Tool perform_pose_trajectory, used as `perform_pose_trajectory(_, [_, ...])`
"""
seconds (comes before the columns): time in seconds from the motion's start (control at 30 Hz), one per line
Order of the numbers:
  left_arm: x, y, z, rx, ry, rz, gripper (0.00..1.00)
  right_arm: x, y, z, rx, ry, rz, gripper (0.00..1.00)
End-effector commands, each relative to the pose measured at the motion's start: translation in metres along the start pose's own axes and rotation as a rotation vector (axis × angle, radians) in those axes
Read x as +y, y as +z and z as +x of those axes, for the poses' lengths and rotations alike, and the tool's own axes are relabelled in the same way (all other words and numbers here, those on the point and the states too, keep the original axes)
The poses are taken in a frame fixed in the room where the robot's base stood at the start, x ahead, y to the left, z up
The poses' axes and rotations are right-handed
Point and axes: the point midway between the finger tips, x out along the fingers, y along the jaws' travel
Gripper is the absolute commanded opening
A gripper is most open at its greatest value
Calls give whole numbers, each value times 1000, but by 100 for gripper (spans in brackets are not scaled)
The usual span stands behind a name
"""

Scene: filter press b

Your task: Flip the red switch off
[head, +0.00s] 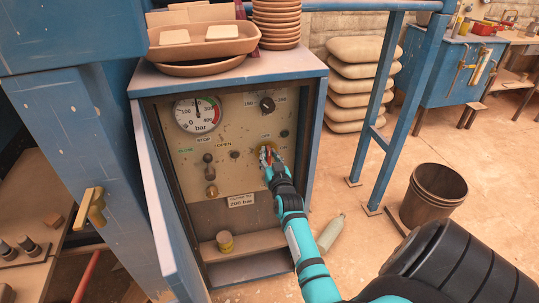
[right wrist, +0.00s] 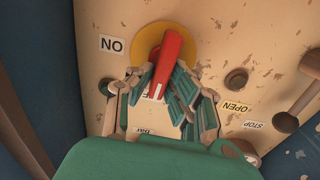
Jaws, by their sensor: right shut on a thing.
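The red switch (right wrist: 172,62) is a red handle on a round yellow plate (right wrist: 146,46) on the beige panel. In the right wrist view, its white-marked end points down towards a label that is mostly hidden, with one "F" showing. The ON label (right wrist: 112,44) is beside the plate. My right gripper (right wrist: 158,88) has its fingers on both sides of the handle and is shut on it. In the head view, my right gripper (head: 268,160) covers most of the switch, just below the OFF label (head: 266,136). My left gripper is out of view.
The panel also bears a pressure gauge (head: 197,114), a black knob (head: 267,105) and a lever (head: 209,172). The cabinet's open door (head: 165,205) stands to the left. A brown bucket (head: 433,197) and a bottle (head: 331,232) are on the floor at right.

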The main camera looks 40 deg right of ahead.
Motion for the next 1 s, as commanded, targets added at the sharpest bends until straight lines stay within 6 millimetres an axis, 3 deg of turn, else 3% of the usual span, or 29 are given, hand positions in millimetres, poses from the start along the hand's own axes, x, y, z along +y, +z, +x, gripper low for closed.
perform_pose_trajectory(0.03, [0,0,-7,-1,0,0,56,-1,-4,0,-1,-1,-39,0])
perform_pose_trajectory(0.3, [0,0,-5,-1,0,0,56,-1,-1,0,2,-1,-63,0])
perform_pose_trajectory(0.33, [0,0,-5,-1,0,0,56,-1,-1,0,2,-1,-63,20])
perform_pose_trajectory(0.5, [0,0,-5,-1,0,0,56,-1,-1,0,1,-1,-62,38])
perform_pose_trajectory(0.8, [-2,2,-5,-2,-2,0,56,-1,0,-4,0,-1,-60,38])
perform_pose_trajectory(1.0, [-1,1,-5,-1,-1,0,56,-1,1,-34,-2,-1,-60,38])
